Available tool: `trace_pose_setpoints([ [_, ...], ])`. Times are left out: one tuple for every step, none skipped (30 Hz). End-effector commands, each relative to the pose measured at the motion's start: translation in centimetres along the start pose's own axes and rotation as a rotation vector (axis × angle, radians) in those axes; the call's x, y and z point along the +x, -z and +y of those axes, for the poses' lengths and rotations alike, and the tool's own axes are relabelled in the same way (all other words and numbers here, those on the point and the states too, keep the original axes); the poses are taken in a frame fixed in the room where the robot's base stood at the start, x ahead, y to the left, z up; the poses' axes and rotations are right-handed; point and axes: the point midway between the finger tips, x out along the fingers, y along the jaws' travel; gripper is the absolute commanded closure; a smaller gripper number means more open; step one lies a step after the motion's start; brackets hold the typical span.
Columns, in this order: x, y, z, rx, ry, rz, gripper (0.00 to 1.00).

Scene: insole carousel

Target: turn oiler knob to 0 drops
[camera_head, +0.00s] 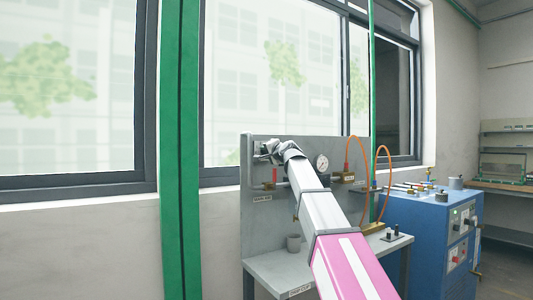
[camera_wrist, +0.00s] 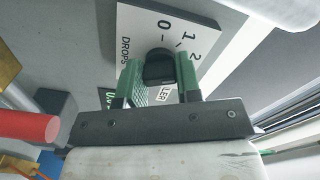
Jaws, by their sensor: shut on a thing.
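The oiler knob (camera_wrist: 160,66) is black and sits in front of a white dial plate (camera_wrist: 137,22) marked DROPS, with 0, 1 and 2 in view. My gripper (camera_wrist: 159,73) has its two green fingers on either side of the knob and is shut on it. The 0 mark lies just above the knob in the wrist view. I cannot make out a pointer on the knob. In the head view my gripper (camera_head: 268,151) is at the upper left of the grey panel (camera_head: 256,230), and my arm hides the knob there.
A red cylinder (camera_wrist: 28,126) is close to my gripper at left in the wrist view. A pressure gauge (camera_head: 322,163) and orange hoses (camera_head: 363,152) are right of my arm. A blue cabinet (camera_head: 428,240) stands at right.

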Motion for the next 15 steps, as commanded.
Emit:
trace_pose_setpoints([
  [-0.06,-0.08,0.08,-0.043,-0.001,-0.001,0.92],
  [-0.06,-0.08,0.08,-0.071,-0.001,-0.001,0.92],
  [-0.06,-0.08,0.08,-0.11,-0.001,-0.002,0.92],
  [-0.07,-0.09,0.08,-0.138,-0.001,-0.002,0.92],
  [-0.07,-0.09,0.09,-0.166,-0.001,-0.002,0.92],
  [-0.07,-0.09,0.09,-0.205,-0.001,-0.002,0.92],
  [-0.07,-0.09,0.09,-0.233,-0.001,-0.002,0.92],
  [-0.07,-0.09,0.09,-0.261,-0.001,-0.002,0.92],
  [-0.07,-0.09,0.09,-0.3,-0.001,-0.002,0.92],
  [-0.07,-0.09,0.09,-0.328,-0.001,-0.002,0.92],
  [-0.07,-0.09,0.09,-0.356,-0.001,-0.002,0.92],
  [-0.07,-0.09,0.09,-0.395,-0.001,-0.002,0.92],
  [-0.08,-0.1,0.1,-0.423,-0.001,-0.002,0.92],
  [-0.08,-0.1,0.1,-0.451,-0.001,-0.002,0.92],
  [-0.08,-0.1,0.1,-0.49,-0.001,-0.002,0.92],
])
